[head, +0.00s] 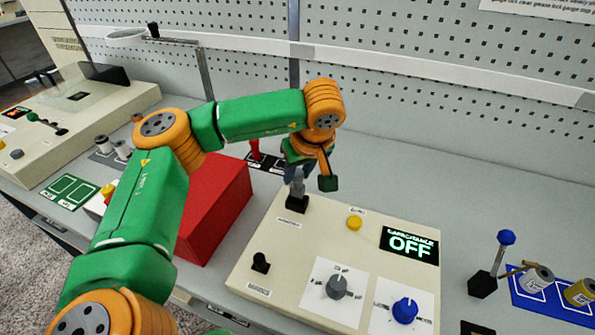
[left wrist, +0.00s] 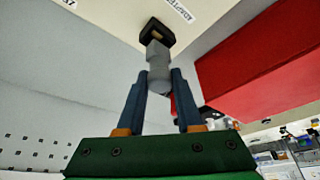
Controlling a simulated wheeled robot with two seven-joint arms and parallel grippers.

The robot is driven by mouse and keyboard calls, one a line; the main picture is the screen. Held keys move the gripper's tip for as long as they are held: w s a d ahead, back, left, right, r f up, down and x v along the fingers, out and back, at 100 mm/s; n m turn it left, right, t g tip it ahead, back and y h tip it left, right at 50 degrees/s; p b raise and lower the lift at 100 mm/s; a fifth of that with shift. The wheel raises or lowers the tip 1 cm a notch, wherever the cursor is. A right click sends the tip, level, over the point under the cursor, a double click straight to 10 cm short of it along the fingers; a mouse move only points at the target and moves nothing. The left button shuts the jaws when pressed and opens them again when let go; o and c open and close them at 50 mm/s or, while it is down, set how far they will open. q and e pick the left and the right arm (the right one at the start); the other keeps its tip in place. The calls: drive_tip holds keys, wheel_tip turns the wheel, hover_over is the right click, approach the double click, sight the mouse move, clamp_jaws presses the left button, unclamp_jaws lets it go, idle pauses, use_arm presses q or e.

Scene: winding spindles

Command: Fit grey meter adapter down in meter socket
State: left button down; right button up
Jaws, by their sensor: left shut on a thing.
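The grey meter adapter (head: 297,187) is upright between the fingers of my left gripper (head: 299,170), which is shut on it. The black meter socket (head: 297,204) stands on the cream panel, directly below the adapter. In the left wrist view, the blue fingers (left wrist: 159,80) grip the thick rounded end of the adapter (left wrist: 157,54), and its narrower end meets the mouth of the socket (left wrist: 158,30). I cannot tell how deep the adapter's end sits. My right gripper is not in view.
The cream panel (head: 255,240) carries a yellow button (head: 354,223), a display (head: 410,245) reading OFF, a grey knob (head: 337,287), a blue knob (head: 405,310) and a black switch (head: 261,262). A red box (head: 215,210) stands close on the left. Spools on a blue mat (head: 540,300) lie at right.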

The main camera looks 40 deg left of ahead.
sight(297, 184)
use_arm(q)
drive_tip(key=shift+f+b, duration=1.45)
drive_tip(key=shift+f, duration=0.4)
drive_tip(key=shift+c, duration=2.4)
unclamp_jaws()
drive_tip(key=shift+r, duration=0.1)
drive_tip(key=v, duration=0.7)
drive_tip(key=shift+b, duration=0.3)
